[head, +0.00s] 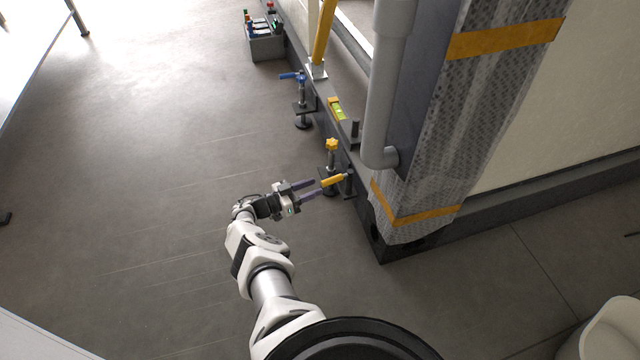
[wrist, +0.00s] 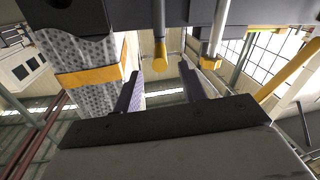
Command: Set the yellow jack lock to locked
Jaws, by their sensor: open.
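The yellow jack stands against the dark base beam in the head view, with a yellow star-shaped knob (head: 331,145) on top and a yellow lock lever (head: 333,180) lower down, sticking out to the left. My gripper (head: 317,187) is open, its two dark fingers reaching right to the lever's free end. In the wrist view, a yellow lever end (wrist: 160,62) shows between the two spread fingers (wrist: 161,85), with gaps on both sides. The yellow knob (wrist: 209,62) shows to its right, near the right finger. Whether a finger touches the lever I cannot tell.
A blue-handled jack (head: 300,78) stands farther along the beam. A level with a green vial (head: 338,112) lies on the beam. A wrapped post (head: 480,110) and grey pipe (head: 383,100) rise right of the jack. A grey tool crate (head: 266,46) sits farther back. Floor to the left is clear.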

